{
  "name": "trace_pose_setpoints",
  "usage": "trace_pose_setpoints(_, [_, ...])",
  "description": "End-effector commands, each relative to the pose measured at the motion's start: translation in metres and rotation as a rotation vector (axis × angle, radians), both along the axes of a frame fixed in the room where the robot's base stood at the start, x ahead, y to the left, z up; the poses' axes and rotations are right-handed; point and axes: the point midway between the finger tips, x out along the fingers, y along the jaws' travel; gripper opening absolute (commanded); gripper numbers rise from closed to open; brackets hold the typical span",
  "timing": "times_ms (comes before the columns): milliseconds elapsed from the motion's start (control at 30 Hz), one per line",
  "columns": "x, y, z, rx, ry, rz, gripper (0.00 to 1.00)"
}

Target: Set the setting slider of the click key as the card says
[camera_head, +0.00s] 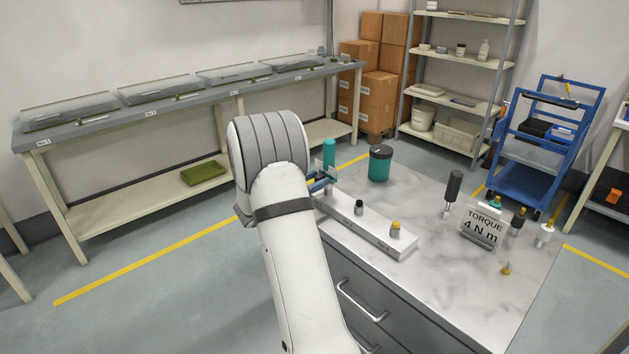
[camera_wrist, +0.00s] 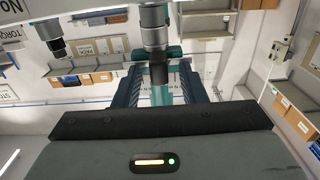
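The card (camera_head: 484,226) stands upright on the marble worktop and reads "TORQUE 4 N m". My gripper (camera_head: 323,182) is at the far-left end of a pale rail (camera_head: 373,232), partly hidden by my arm. A teal cylinder (camera_head: 329,152), seemingly the key's handle, rises beside it. In the wrist view, my gripper's blue fingers (camera_wrist: 162,85) lie either side of an upright with a metal collar (camera_wrist: 153,35), a dark section and teal parts. I cannot tell whether they touch it. The slider and its scale cannot be made out.
The rail also holds a black-topped piece (camera_head: 359,207) and a yellow-topped piece (camera_head: 396,229). A teal jar with a dark lid (camera_head: 380,163) stands behind. A dark-handled tool (camera_head: 453,187) and several small tools stand near the card.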

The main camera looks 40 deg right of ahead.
Motion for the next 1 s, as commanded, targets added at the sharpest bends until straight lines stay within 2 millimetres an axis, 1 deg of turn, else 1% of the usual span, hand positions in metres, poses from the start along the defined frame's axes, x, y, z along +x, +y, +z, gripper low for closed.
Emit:
trace_pose_setpoints(33, [0.0003,0.0005,0.0,0.0,0.0,0.001,0.33])
trace_pose_setpoints(67, [0.0003,0.0005,-0.0001,0.0,0.0,0.001,0.31])
trace_pose_setpoints(433, [0.0001,0.0006,-0.0001,0.0,0.0,0.0,0.01])
trace_pose_setpoints(1000, [-0.0025,0.0003,-0.0001,0.0,0.0,0.0,0.0])
